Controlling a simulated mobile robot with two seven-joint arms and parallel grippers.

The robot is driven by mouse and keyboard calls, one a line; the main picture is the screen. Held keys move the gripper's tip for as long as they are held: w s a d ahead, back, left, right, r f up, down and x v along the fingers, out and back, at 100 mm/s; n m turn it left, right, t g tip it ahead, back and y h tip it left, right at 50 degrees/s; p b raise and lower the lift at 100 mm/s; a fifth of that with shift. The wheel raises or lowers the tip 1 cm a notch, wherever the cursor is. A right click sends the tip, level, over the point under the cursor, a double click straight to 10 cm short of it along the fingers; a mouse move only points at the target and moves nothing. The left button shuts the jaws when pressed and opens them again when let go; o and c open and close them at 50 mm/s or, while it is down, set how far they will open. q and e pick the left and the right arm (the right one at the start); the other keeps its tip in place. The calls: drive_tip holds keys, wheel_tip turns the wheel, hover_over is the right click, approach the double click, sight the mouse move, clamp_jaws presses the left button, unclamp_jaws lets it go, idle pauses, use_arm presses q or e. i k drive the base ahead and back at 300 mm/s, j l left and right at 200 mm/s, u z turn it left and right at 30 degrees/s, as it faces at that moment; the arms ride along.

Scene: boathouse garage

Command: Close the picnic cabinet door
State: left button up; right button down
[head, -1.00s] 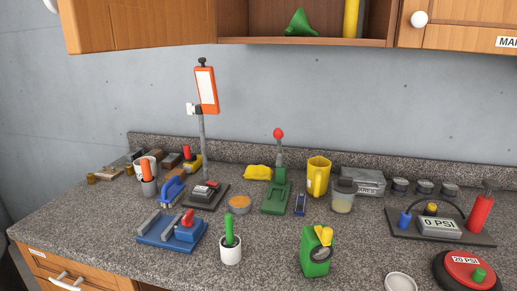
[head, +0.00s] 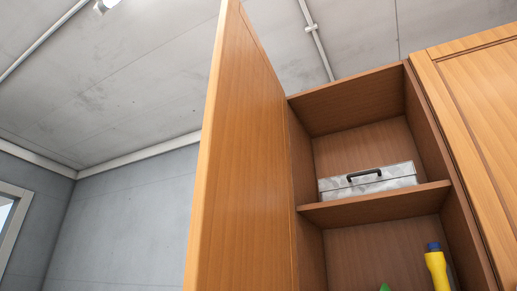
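The cabinet door (head: 235,165) is a wooden panel, standing open and swung out toward me on the left side of an open wall cabinet (head: 355,100). No label shows on the part of the door in view, so I cannot tell whether this is the picnic cabinet. The door's handle is not visible. Inside the cabinet, a grey box with a dark handle (head: 367,181) sits on the middle shelf (head: 375,206). Neither of my grippers is in view.
On the lower level stand a yellow and blue object (head: 438,268) and the tip of something green (head: 384,287). A shut wooden cabinet door (head: 480,130) is to the right. A grey wall (head: 120,220) and ceiling pipes are at left and above.

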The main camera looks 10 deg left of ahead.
sight(241, 236)
drive_tip(key=j+z, duration=0.15)
drive_tip(key=j, duration=0.3)
drive_tip(key=k+j+z, duration=0.2)
drive_tip(key=j, duration=0.2)
drive_tip(key=j+z, duration=0.15)
drive_tip(key=j, duration=0.25)
drive_tip(key=k+j+z, duration=0.15)
drive_tip(key=j, duration=0.25)
drive_tip(key=k+j+z, duration=0.2)
drive_tip(key=j, duration=0.2)
drive_tip(key=k+j+z, duration=0.15)
drive_tip(key=j, duration=0.2)
drive_tip(key=i+z, duration=0.1)
drive_tip(key=i+j, duration=0.05)
drive_tip(key=i, duration=0.05)
